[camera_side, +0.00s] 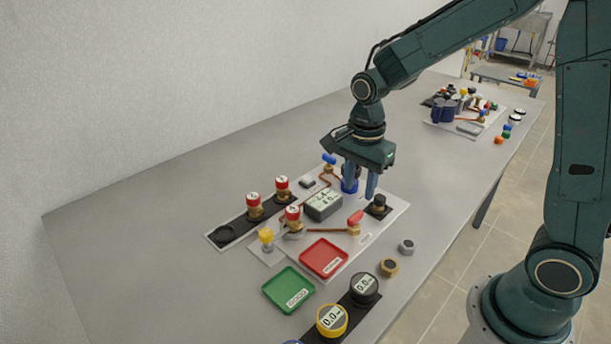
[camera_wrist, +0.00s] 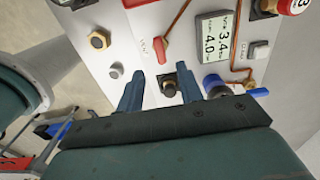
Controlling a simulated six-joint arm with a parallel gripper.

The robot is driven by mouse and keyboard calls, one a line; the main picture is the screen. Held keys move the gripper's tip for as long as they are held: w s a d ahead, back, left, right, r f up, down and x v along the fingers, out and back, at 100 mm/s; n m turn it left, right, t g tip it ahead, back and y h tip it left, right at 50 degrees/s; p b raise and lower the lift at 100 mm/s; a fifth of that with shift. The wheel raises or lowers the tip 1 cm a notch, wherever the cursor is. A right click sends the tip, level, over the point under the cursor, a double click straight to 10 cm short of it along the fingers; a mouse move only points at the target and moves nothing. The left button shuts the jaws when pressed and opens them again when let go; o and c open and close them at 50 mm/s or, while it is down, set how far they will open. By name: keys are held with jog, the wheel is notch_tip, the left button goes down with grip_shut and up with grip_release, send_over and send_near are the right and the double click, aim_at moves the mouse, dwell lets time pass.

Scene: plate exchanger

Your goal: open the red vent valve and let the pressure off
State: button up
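The red vent valve handle (camera_side: 356,217) sits on a brass body at the front right of the pale panel. In the wrist view the red handle (camera_wrist: 161,50) lies just beyond my fingertips, beside a small printed label. My gripper (camera_side: 361,193) is open and empty above the panel's right part. Its blue fingers (camera_wrist: 160,84) are spread, with a black knob (camera_wrist: 170,88) seen between them. The fingers do not touch the red handle. A grey display box (camera_side: 323,204) stands left of the valve; in the wrist view it (camera_wrist: 215,38) appears to read 3.4 and 4.0.
A blue handle (camera_wrist: 245,92) is close to my right finger in the wrist view. Red-topped fittings (camera_side: 254,200) stand at the left. A red tray (camera_side: 324,258), a green tray (camera_side: 288,290) and round gauges (camera_side: 364,287) lie in front. The table's back left is clear.

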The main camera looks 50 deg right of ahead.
aim_at(356, 214)
notch_tip(356, 214, down, 7)
jog(key=shift+f, duration=0.2)
dwell(0.3)
grip_shut()
